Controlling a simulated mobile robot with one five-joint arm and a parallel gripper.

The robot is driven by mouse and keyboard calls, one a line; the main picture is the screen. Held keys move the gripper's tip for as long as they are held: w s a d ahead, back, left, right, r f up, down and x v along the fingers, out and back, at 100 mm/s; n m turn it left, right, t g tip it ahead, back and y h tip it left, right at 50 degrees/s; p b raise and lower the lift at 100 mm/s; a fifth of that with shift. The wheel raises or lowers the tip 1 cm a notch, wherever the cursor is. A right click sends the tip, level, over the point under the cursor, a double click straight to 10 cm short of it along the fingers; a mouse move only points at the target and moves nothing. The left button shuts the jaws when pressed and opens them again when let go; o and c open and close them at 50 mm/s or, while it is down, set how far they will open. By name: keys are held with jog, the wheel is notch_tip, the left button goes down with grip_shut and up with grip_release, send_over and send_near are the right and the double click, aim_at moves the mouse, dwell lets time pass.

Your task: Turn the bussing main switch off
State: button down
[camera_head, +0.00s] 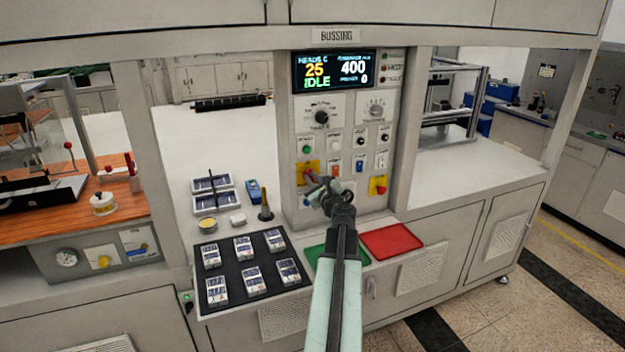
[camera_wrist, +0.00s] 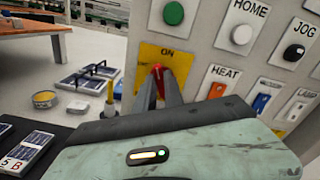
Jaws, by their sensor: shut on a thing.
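The bussing main switch (camera_wrist: 158,70) is a red handle on a yellow plate marked ON at its top, low on the left of the grey control panel. In the head view, the switch (camera_head: 307,172) shows just left of my gripper's tip. My gripper (camera_wrist: 160,87) is shut on the red handle, with one dark finger on each side of it. It also shows in the head view (camera_head: 316,182), against the panel. The fingers hide much of the handle, and the lower plate marking is hidden. The handle looks close to upright, slightly tilted.
A display (camera_head: 336,70) reads IDLE. The HEAT switch (camera_wrist: 217,90) and HOME button (camera_wrist: 241,34) are close to the right, with a green button (camera_wrist: 173,14) above. A red button on yellow (camera_head: 378,186) sits lower right. A black tray (camera_head: 228,276) and red tray (camera_head: 391,241) lie below.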

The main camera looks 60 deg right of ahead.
jog(key=n, duration=1.2)
jog(key=shift+w+a+f+n+b, duration=0.2)
jog(key=shift+f+n+b, duration=0.1)
jog(key=shift+f+b, duration=0.1)
dwell(0.3)
jog(key=c, duration=1.4)
grip_release()
jog(key=shift+c, duration=0.2)
jog(key=shift+s, duration=0.15)
jog(key=v, duration=0.7)
jog(key=shift+s+a, duration=0.25)
